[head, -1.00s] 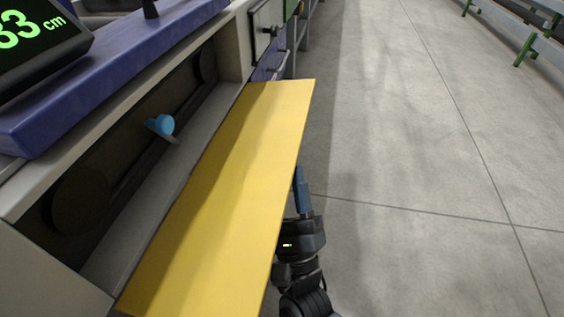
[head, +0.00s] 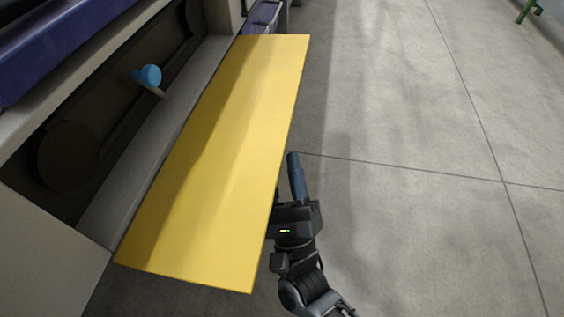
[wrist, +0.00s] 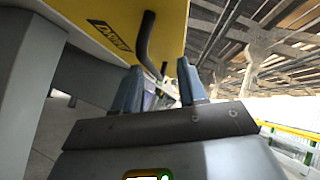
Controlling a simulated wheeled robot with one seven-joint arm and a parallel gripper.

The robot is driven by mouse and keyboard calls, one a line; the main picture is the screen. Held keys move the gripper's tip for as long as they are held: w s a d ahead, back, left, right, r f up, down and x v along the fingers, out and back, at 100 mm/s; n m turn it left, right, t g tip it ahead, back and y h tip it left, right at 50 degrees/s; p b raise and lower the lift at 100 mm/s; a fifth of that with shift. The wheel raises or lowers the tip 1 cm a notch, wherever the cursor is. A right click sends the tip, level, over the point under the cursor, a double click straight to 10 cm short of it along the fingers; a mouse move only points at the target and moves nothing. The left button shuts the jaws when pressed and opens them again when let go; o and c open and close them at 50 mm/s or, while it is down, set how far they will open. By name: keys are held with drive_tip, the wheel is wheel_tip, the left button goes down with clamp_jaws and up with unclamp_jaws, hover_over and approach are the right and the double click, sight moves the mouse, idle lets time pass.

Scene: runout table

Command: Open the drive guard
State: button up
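The drive guard (head: 215,165) is a yellow panel, swung down and outward from the machine, so the bay behind it lies exposed. In the wrist view the guard's face (wrist: 90,12) carries a dark label and a bent black handle (wrist: 144,40). My gripper (head: 294,165) is beside and partly under the guard's outer edge in the head view. In the wrist view my gripper's fingers (wrist: 159,68) stand apart, with the lower part of the handle in the gap between them in the picture. I cannot tell whether they touch it.
Inside the bay are a dark roller (head: 68,155) and a blue knob (head: 150,75) on a short stem. The machine's pale side panel (head: 45,250) is at lower left. Open concrete floor (head: 430,180) lies to the right, with a green stand foot (head: 528,10) far off.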

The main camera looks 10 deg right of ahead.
drive_tip(key=s+a+f+b, duration=0.2)
drive_tip(key=s+f+b, duration=0.2)
drive_tip(key=f, duration=0.1)
drive_tip(key=shift+s, duration=0.3)
idle(0.4)
drive_tip(key=shift+w+a, duration=0.1)
idle(0.4)
